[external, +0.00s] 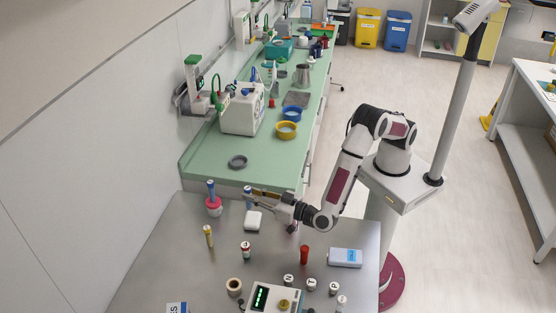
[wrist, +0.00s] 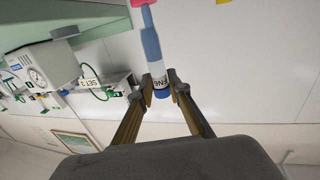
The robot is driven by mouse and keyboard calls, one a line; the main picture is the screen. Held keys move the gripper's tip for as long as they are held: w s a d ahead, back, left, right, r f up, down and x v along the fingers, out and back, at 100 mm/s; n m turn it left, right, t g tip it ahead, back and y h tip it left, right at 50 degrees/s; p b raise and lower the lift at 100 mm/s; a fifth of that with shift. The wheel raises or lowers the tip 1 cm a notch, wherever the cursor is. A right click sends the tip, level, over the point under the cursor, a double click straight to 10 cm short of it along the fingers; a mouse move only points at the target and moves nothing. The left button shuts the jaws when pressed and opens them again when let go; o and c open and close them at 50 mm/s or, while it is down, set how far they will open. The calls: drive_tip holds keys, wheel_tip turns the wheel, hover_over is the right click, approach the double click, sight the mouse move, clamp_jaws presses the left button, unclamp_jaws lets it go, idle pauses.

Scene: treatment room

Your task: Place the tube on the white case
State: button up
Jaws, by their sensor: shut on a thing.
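My gripper (external: 252,191) is shut on a blue tube (external: 248,197) and holds it upright above the metal table. In the wrist view, a blue tube with a white label (wrist: 157,82) shows between my fingertips (wrist: 160,88). Whether all the blue seen there belongs to one tube is unclear. The case does not clearly show in the wrist view.
A blue tube (external: 211,188) stands in a pink and white holder (external: 213,206) left of the case. A yellow tube (external: 208,237), a labelled vial (external: 245,251), a red tube (external: 304,255) and a blue-white box (external: 345,257) stand nearby. The green bench (external: 220,170) borders the table behind.

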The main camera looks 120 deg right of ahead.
drive_tip(key=shift+f, duration=1.95)
drive_tip(key=shift+f, duration=1.9)
drive_tip(key=shift+f, duration=0.15)
drive_tip(key=o, duration=0.8)
drive_tip(key=shift+o, duration=0.2)
